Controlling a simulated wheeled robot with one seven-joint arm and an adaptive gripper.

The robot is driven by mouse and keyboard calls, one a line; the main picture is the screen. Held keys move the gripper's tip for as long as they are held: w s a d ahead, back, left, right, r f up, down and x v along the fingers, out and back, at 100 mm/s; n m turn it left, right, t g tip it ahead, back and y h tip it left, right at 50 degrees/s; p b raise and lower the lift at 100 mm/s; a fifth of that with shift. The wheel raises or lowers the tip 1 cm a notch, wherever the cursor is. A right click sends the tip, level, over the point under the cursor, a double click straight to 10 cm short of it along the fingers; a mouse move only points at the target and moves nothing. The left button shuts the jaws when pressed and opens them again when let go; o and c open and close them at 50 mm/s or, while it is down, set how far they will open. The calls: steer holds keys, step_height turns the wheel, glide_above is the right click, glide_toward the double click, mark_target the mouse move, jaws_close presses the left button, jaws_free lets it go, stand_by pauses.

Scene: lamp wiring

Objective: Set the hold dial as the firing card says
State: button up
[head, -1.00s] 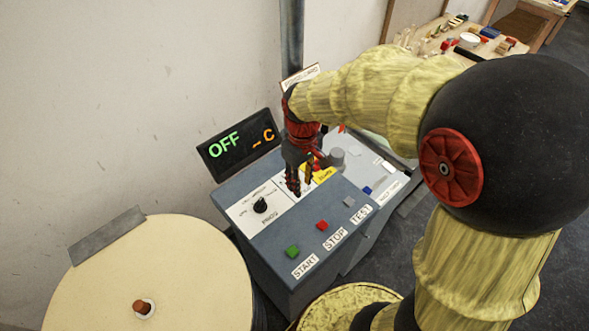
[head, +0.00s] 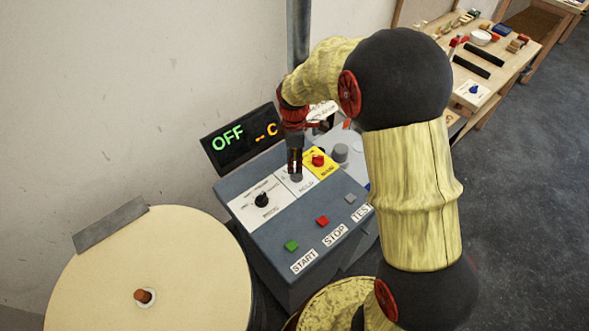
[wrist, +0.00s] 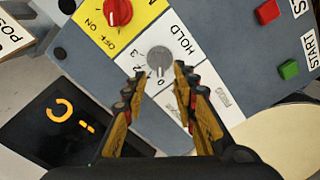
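The hold dial (wrist: 160,57) is a grey round knob on a white panel marked HOLD in the wrist view. Small numbers, including a 0, stand by its lower side; I cannot tell its exact setting. My gripper (wrist: 159,71) is open, with one finger on each side of the dial's near edge. I cannot tell whether the fingers touch it. In the head view my gripper (head: 295,165) points down over the HOLD panel and hides the dial. A white card (head: 323,111) shows partly behind my gripper; its writing is unreadable, and I cannot tell whether it is the firing card.
A red knob (wrist: 117,12) on a yellow ON/OFF plate sits close beside the dial. A black dial (head: 262,199) is on the other side. The display (head: 240,138) reads OFF. Green START (head: 291,245) and red STOP (head: 322,220) buttons lie in front.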

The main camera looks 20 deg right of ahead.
steer(key=shift+f, duration=2.25)
jaws_close()
